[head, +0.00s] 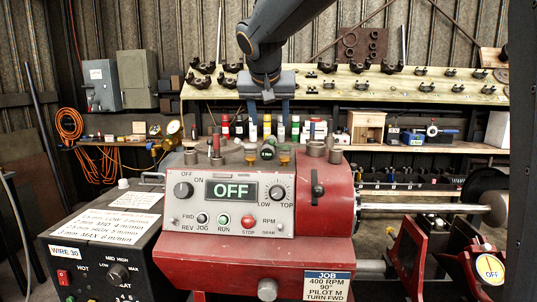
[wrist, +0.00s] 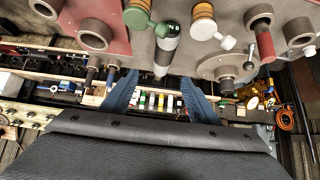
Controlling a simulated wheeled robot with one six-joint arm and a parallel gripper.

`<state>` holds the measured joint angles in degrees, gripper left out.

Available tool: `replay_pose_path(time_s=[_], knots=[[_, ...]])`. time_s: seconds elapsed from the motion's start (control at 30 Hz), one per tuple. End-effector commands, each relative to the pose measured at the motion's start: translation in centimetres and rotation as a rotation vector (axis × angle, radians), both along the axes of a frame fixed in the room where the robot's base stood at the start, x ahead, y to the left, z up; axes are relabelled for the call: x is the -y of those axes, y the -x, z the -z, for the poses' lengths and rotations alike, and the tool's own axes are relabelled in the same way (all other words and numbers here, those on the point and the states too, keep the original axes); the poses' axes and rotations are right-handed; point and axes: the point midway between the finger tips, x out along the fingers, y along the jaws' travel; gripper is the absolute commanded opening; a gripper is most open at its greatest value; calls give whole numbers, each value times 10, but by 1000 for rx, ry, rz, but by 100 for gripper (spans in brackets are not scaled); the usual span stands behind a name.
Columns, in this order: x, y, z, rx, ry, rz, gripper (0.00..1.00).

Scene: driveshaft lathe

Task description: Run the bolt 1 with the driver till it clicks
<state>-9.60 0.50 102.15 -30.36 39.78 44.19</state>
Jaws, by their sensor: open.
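My gripper (head: 263,97) hangs above and behind the red lathe headstock in the head view, pointing down. In the wrist view its two blue fingers (wrist: 157,98) are spread apart with nothing between them. A grey and dark cylinder with a green end and partly readable lettering (wrist: 168,48), possibly the driver, stands on the headstock top beyond the fingertips, apart from them. Its dark green round top (head: 268,152) shows in the head view. I cannot tell which part is bolt 1.
The lathe headstock (head: 335,190) carries a control panel reading OFF (head: 231,190). A black welder box (head: 100,245) stands at left. A shelf with bottles (head: 239,127) and a rack of dark parts (head: 345,82) lie behind. A shiny shaft (head: 420,208) extends right.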

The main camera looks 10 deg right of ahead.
Motion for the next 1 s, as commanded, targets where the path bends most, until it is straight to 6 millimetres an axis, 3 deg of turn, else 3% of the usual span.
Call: replay_pose_path(time_s=[0.1,0.37,1.0], knots=[[2,-5,17,0,0,3,55],[9,-14,31,-2,1,10,55],[18,-57,79,-1,0,8,55]])
